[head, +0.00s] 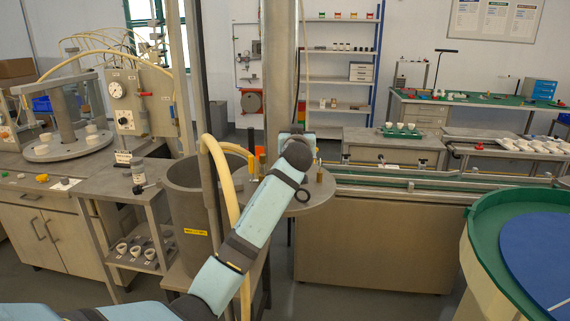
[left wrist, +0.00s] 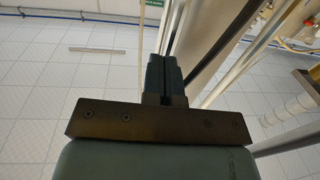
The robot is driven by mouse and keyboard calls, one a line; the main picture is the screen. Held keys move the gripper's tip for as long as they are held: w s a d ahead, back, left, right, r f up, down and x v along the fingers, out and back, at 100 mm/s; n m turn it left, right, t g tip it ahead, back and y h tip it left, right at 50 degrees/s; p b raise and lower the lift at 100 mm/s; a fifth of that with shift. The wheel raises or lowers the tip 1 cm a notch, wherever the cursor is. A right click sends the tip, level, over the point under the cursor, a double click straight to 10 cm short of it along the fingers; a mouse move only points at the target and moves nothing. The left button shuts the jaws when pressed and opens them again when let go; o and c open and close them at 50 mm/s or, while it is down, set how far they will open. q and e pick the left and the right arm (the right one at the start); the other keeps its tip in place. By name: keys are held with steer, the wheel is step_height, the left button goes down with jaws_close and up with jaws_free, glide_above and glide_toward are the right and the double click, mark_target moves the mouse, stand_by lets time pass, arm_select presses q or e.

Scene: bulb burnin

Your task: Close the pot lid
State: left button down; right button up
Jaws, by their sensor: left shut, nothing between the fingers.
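A tall, dark grey cylindrical pot (head: 188,222) with a yellow label stands left of centre in the head view. Its rim looks uncovered on the side I see; my arm and a yellow hose hide part of it. A flat grey round disc (head: 313,203) lies level at about rim height, just right of the pot; I cannot tell for certain that it is the lid. My left arm reaches up over the disc, and its hand hides its own fingers there. In the left wrist view my left gripper (left wrist: 163,62) is shut and empty, with tiled surface behind it. My right gripper is not in view.
A thick yellow hose (head: 221,165) and a grey upright post rise beside the pot. A conveyor bench (head: 400,185) runs right behind the disc. A green-rimmed round table (head: 492,222) is at the right.

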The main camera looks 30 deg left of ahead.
arm_select(q)
steer(key=w+a+n+g+y+b, duration=0.8)
steer(key=w+a+g+b, duration=0.1)
steer(key=a, duration=0.5)
steer(key=shift+w+a, duration=0.4)
steer(key=shift+w, duration=0.4)
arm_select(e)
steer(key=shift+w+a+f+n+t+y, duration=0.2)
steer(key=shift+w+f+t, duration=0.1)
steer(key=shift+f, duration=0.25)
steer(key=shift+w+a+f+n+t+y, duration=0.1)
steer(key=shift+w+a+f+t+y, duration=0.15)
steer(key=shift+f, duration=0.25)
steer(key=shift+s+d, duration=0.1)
arm_select(q)
steer(key=shift+f, duration=0.1)
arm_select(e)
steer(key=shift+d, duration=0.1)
